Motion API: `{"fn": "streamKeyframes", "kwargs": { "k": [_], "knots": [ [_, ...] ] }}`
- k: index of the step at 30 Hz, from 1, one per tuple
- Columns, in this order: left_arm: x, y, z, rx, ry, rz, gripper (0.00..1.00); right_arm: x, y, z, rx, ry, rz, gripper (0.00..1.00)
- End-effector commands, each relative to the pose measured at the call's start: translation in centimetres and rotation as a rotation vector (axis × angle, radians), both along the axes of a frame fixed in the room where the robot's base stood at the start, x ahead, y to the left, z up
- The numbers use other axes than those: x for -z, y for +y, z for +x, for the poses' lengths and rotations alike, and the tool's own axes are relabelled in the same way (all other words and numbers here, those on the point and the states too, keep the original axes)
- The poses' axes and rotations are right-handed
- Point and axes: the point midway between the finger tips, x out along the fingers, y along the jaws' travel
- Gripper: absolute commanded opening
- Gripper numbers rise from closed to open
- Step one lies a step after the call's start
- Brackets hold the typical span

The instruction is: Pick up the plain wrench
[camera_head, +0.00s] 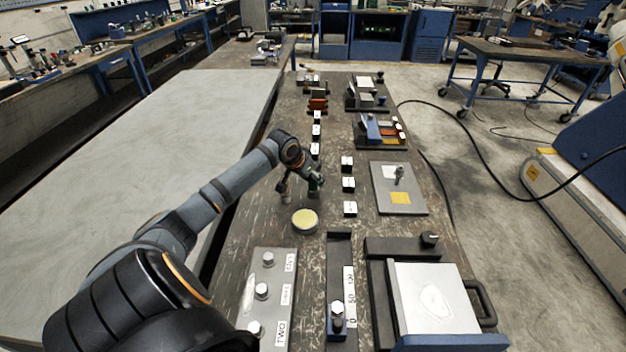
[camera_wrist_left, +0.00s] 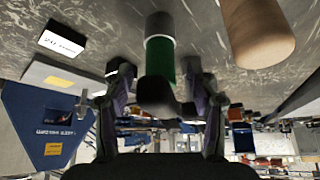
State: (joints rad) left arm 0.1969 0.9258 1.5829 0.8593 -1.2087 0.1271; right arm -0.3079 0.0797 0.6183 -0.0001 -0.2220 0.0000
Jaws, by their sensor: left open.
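Nothing in view is clearly recognisable as a plain wrench. My left gripper (camera_head: 314,183) is over the long dark bench. In the left wrist view the same left gripper (camera_wrist_left: 160,80) is open, with its fingers apart on either side of a cylindrical piece with a green band (camera_wrist_left: 160,56) and a dark near end. That green-banded piece also shows by the fingers in the head view (camera_head: 315,188). A plain brown cylinder (camera_wrist_left: 256,30) stands beside it, outside the fingers; it appears in the head view too (camera_head: 284,188). Contact with the fingers cannot be told.
A round yellow-topped disc (camera_head: 305,221) lies just in front of the gripper. Small white label blocks (camera_head: 348,184) stand to the right, and one labelled block (camera_wrist_left: 62,44) shows in the wrist view. A grey plate with knobs (camera_head: 262,312) is nearer. The pale left tabletop (camera_head: 150,120) is clear.

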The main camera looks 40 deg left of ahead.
Motion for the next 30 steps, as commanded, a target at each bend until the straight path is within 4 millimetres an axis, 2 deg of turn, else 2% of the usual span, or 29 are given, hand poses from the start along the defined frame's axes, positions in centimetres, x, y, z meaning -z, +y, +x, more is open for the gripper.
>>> {"fn": "streamKeyframes", "kwargs": {
  "k": [4, 11, 14, 24, 30],
  "knots": [
    [1.6, 0.1, 1.0, -0.001, -0.001, -0.002, 0.58, 0.0, -0.1, 0.1, 0.000, -0.001, -0.001, 0.97],
    [1.8, 0.2, 1.1, 0.001, 0.000, 0.003, 0.58, 0.0, -0.2, 0.8, -0.001, -0.011, -0.002, 0.97],
    [1.8, 0.2, 1.1, 0.001, 0.000, 0.003, 0.47, 0.0, -0.1, 0.8, -0.001, -0.013, -0.002, 0.97],
    [1.8, 0.2, 1.1, 0.000, 0.000, 0.001, 0.01, 0.0, -0.1, 0.8, -0.001, -0.013, -0.002, 0.97],
    [1.7, 0.2, 1.1, 0.001, -0.002, 0.002, 0.00, 0.0, -0.1, 0.8, -0.001, -0.013, -0.002, 0.97]
  ]
}}
